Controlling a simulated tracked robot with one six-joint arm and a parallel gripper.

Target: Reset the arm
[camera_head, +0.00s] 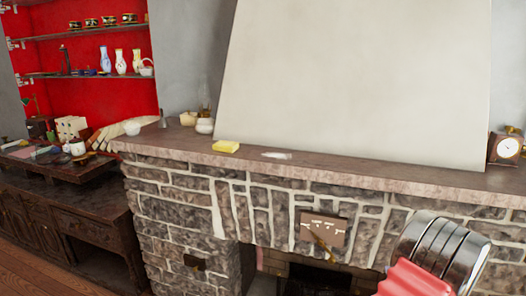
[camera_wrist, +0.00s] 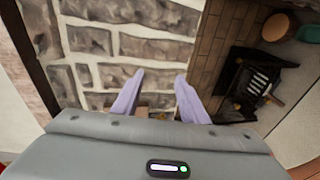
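My gripper (camera_wrist: 153,95) shows in the wrist view with its two purple-grey fingers apart and nothing between them. Behind the fingers is the stone wall (camera_wrist: 130,42) of the fireplace. In the head view a silver and red part of my arm (camera_head: 437,262) shows at the lower right, in front of the fireplace. My gripper's fingers are not visible in the head view.
The stone fireplace (camera_head: 180,215) has a mantel (camera_head: 330,173) bearing a yellow block (camera_head: 226,147) and a clock (camera_head: 507,147). A dark wooden cabinet (camera_head: 75,212) stands at the left, below red-backed shelves (camera_head: 100,74) with vases and cups.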

